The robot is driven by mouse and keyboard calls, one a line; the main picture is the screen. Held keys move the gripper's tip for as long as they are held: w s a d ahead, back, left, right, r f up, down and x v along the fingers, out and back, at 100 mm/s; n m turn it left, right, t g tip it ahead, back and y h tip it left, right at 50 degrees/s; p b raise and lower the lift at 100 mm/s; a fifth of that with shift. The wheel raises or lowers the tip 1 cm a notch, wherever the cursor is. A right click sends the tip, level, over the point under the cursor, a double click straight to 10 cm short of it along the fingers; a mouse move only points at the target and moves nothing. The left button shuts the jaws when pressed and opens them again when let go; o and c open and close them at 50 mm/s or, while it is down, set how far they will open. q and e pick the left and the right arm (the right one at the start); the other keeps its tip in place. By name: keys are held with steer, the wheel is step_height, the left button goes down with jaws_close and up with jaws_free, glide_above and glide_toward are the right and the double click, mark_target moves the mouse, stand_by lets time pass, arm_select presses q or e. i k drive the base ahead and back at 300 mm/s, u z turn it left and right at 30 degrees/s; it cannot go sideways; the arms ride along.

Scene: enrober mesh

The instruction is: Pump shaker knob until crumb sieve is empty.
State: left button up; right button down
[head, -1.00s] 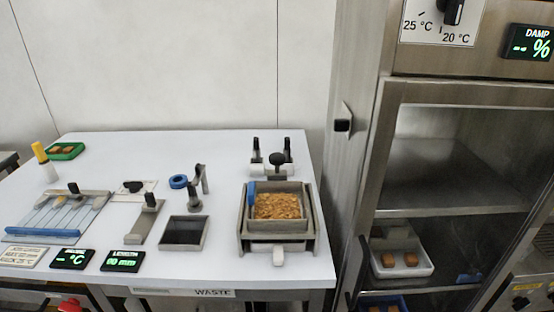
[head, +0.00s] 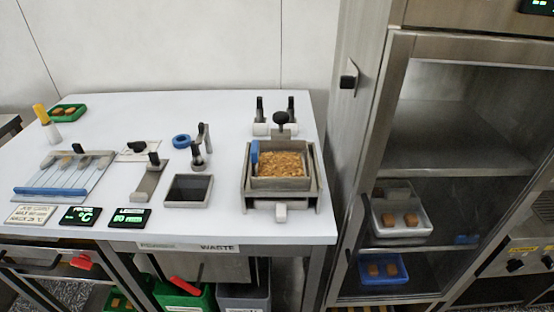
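The crumb sieve (head: 312,182) is a square metal box at the right of the white table, full of golden-brown crumbs (head: 281,163). A blue piece (head: 254,156) stands at its left inner wall. A round black knob (head: 282,117) rises just behind the sieve, between two dark upright posts on a white bar (head: 262,129); I take it as the shaker knob. A light tab (head: 281,213) sticks out at the sieve's front. Neither of my grippers shows in the head view.
A steel cabinet (head: 440,120) with shelves stands close at the right. Bins (head: 185,297) sit below.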

mark_target(280, 118)
steer(key=z, duration=0.95)
steer(key=k, duration=0.9)
steer(key=u, duration=1.4)
